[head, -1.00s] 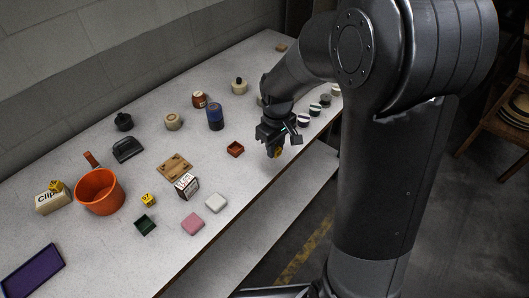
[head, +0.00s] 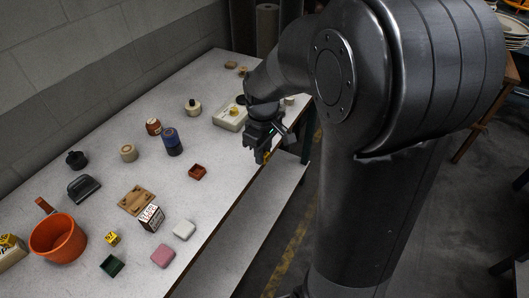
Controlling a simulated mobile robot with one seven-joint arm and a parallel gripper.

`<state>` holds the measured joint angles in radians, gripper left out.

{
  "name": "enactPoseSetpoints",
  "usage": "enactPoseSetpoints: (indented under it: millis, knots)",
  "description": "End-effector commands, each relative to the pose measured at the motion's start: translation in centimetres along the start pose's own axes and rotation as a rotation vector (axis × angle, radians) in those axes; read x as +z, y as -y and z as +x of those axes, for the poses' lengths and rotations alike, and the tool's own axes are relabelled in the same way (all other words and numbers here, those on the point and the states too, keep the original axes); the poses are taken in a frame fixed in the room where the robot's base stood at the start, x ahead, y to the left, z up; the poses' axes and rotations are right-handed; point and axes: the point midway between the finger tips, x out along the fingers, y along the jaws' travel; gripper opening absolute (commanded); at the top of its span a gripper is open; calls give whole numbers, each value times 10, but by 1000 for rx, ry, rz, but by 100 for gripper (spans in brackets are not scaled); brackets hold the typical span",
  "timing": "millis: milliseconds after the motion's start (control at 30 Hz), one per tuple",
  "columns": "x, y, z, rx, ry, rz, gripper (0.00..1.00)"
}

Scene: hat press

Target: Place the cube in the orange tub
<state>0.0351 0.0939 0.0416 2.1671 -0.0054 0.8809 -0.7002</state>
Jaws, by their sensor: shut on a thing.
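The orange tub (head: 58,240) stands at the lower left of the table, open at the top, with a handle rising at its back. My gripper (head: 265,152) points down near the table's right edge, far from the tub. It is shut on a small yellow thing (head: 267,157), mostly hidden by the fingers, which looks like a cube. One yellow cube (head: 113,239) with dark marks lies on the table right of the tub. Another yellow cube (head: 8,241) sits on a cream box (head: 10,256) at the left edge.
A black stapler-like thing (head: 83,189) and a blue can (head: 172,142) stand farther back.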

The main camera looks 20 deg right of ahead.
Motion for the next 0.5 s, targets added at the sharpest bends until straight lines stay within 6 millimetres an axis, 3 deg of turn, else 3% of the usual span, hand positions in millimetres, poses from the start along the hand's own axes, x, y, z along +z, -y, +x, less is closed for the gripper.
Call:
enactPoseSetpoints:
  millis: [167, 267, 500]
  knots:
    - [-46, 15, -8, 1, 0, -81, 3]
    - [-85, 33, -14, 2, 0, -151, 3]
    - [-174, 98, -30, 3, 1, -318, 3]
